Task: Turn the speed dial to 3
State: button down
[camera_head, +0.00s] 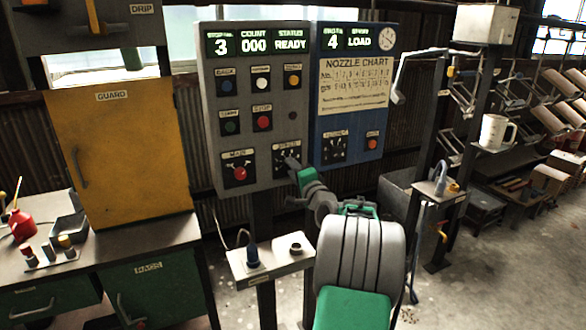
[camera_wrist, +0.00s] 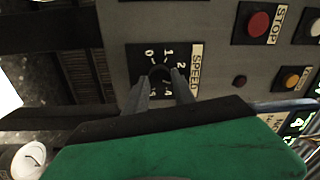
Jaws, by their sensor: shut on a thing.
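The speed dial (camera_head: 286,153) is a dark knob on a black plate at the lower right of the grey control panel (camera_head: 250,180). In the wrist view the dial (camera_wrist: 160,74) sits beside the SPEED label (camera_wrist: 195,68), with white numbers around it; 0, 1, 2 and 4 can be made out. My gripper (camera_head: 293,163) reaches the dial from the front. In the wrist view its two fingers (camera_wrist: 160,84) are shut on the knob from either side. The fingers hide part of the scale, and I cannot tell which number the dial points to.
The grey panel's display (camera_head: 257,43) reads 3, 000 and READY. A red knob (camera_head: 239,173) sits left of the dial, a red stop button (camera_head: 263,123) above. A blue panel (camera_head: 350,115) adjoins at right. A small stand (camera_head: 270,262) is below, a yellow guard (camera_head: 118,150) at left.

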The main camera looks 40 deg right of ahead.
dwell(0.4)
jog(key=c, duration=1)
grip_release()
jog(key=shift+c, duration=0.2)
jog(key=b+v, duration=0.1)
jog(key=v, duration=0.6)
jog(key=shift+s+a, duration=0.15)
jog(key=shift+s, duration=0.25)
jog(key=shift+w+a, duration=0.1)
